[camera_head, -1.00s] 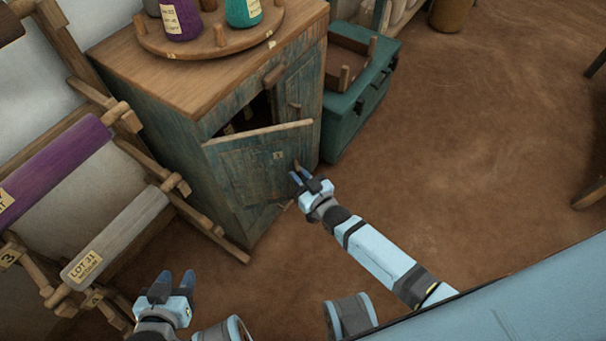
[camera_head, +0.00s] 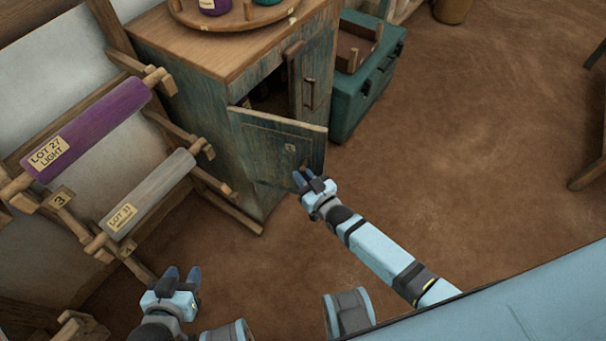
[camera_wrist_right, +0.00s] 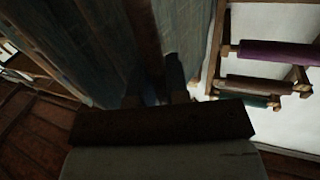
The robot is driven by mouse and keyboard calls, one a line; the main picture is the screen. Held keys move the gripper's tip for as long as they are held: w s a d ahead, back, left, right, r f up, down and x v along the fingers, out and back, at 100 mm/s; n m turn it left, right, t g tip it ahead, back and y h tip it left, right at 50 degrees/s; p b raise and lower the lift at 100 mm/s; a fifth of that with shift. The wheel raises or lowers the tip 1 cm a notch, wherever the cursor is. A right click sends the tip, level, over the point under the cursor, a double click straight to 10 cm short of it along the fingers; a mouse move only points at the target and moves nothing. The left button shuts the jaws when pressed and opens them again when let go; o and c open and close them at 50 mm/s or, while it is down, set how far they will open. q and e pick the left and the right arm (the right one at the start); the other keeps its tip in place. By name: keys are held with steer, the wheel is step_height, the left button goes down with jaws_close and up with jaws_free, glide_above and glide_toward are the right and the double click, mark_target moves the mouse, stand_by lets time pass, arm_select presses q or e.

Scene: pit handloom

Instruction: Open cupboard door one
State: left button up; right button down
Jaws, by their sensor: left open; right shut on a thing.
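The cupboard (camera_head: 190,110) is worn blue-green wood with a brown top. Its left door (camera_head: 275,140), bearing a small label (camera_head: 290,148), stands ajar, swung outward with its free edge to the right. A dark gap shows behind it. My right gripper (camera_head: 301,178) is shut at the door's outer face near the free edge; the handle it holds is hidden by the fingers. In the right wrist view, the fingers (camera_wrist_right: 160,88) reach against dim blue-green wood. My left gripper (camera_head: 182,275) is open and empty, low at the left, away from the cupboard.
The second cupboard door (camera_head: 316,65) is closed, with a handle (camera_head: 309,95). A teal chest (camera_head: 365,95) stands right of the cupboard. A rack with a purple roll (camera_head: 90,125) and a grey roll (camera_head: 150,190) stands at the left. Floor (camera_head: 450,140) at right is clear.

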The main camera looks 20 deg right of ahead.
arm_select(q)
steer(key=shift+s+a+r, duration=0.15)
steer(key=shift+s+a, duration=0.1)
steer(key=shift+a, duration=0.05)
arm_select(e)
steer(key=shift+s+a+r, duration=0.15)
steer(key=shift+a+r, duration=0.15)
steer(key=shift+a, duration=0.2)
arm_select(q)
steer(key=shift+r, duration=0.15)
arm_select(e)
steer(key=c, duration=1.1)
jaws_free()
arm_select(q)
steer(key=shift+w, duration=0.1)
arm_select(e)
steer(key=shift+d+f, duration=0.1)
